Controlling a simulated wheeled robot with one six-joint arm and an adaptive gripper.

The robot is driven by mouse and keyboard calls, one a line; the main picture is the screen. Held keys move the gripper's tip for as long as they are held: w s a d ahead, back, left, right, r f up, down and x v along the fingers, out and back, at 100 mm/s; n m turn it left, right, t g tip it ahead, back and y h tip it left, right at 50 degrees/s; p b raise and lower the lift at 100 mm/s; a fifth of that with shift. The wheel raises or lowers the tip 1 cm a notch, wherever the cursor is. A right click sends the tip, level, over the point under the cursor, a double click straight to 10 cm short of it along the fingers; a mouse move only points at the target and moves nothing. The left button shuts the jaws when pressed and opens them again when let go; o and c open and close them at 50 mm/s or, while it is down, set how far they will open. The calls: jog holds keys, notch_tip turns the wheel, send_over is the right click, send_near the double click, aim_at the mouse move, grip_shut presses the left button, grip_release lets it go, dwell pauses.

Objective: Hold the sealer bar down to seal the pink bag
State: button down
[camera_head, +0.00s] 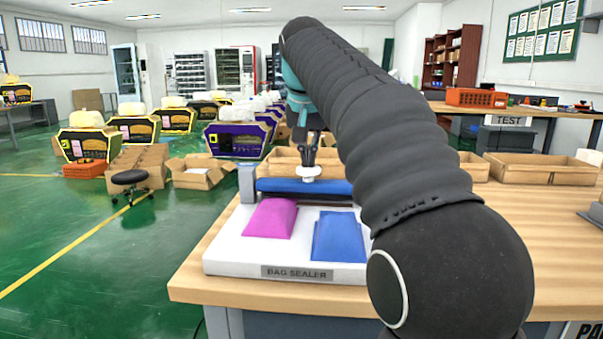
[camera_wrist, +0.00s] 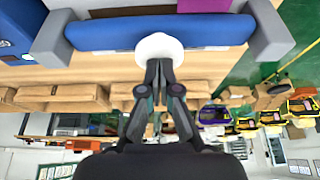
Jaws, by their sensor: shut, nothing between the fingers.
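The bag sealer (camera_head: 228,262) is a white base on the wooden table. Its blue padded sealer bar (camera_head: 275,185) spans grey end posts at the back and has a white knob (camera_head: 309,172) on top. The pink bag (camera_head: 270,218) lies on the left of the base, its far end close to the bar; it also shows at the top of the wrist view (camera_wrist: 204,5). My gripper (camera_head: 311,160) is shut and empty, pointing down at the knob. In the wrist view its fingertips (camera_wrist: 159,66) meet the knob; I cannot tell whether they press it.
A blue bag (camera_head: 338,237) lies right of the pink bag on the base. Open cardboard boxes (camera_head: 525,168) stand along the table behind the sealer.

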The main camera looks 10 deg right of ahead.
jog(key=shift+f+b, duration=0.3)
jog(key=shift+f, duration=0.7)
dwell(1.8)
notch_tip(320, 180, up, 5)
jog(key=p, duration=0.5)
jog(key=shift+r, duration=2.2)
